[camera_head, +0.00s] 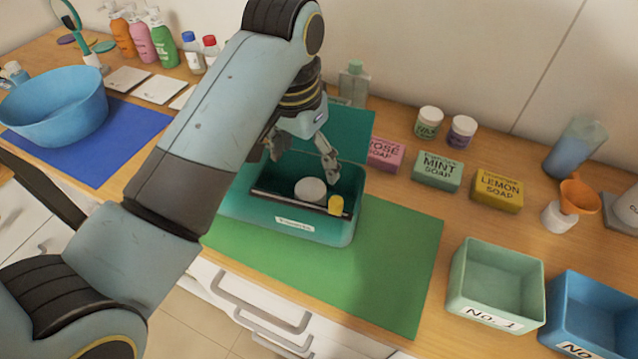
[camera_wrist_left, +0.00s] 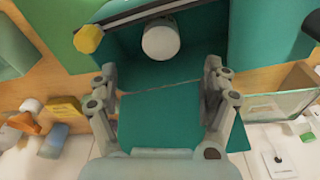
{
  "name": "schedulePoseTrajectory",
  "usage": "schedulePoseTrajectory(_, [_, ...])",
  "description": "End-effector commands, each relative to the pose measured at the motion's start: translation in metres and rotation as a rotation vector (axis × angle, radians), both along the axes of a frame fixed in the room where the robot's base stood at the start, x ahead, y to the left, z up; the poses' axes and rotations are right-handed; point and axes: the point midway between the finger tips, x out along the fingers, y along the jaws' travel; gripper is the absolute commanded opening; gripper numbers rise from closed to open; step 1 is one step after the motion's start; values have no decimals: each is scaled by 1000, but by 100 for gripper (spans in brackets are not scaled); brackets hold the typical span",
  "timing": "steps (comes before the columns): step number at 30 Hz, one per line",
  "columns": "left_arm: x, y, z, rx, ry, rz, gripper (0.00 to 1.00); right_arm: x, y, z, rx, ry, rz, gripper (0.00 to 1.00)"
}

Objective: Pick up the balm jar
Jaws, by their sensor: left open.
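A white round-topped object, apparently the balm jar (camera_head: 310,189), stands inside an open teal case (camera_head: 294,226). It also shows at the top middle of the left wrist view (camera_wrist_left: 161,40); I cannot read a label on it. My left gripper (camera_head: 303,162) is open, above the case and just behind the jar in the head view. In the left wrist view its two fingers (camera_wrist_left: 160,72) are spread wide, with nothing between them and the jar beyond the tips. My right gripper is not in view.
A dark bar with a yellow knob (camera_head: 335,205) runs along the case's front, close to the jar. The case's raised lid (camera_head: 352,130) stands behind. Soap boxes (camera_head: 437,170) and two white-lidded jars (camera_head: 429,122) sit to the right. The green mat (camera_head: 400,250) is clear at front right.

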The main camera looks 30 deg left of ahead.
Motion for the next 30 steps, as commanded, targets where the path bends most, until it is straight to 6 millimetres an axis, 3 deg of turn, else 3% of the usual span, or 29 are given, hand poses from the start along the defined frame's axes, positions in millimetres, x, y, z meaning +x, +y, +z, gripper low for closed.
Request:
schedulePoseTrajectory(3, [0, 0, -21, 1, 6, 0, 82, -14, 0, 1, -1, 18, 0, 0])
schedulePoseTrajectory(9, [4, 0, -44, 0, 3, 0, 82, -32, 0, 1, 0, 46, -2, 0])
schedulePoseTrajectory(21, [14, 0, -92, 0, 3, 0, 82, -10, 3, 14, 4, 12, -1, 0])
schedulePoseTrajectory(30, [14, 0, -97, 0, 1, 0, 79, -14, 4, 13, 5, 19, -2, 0])
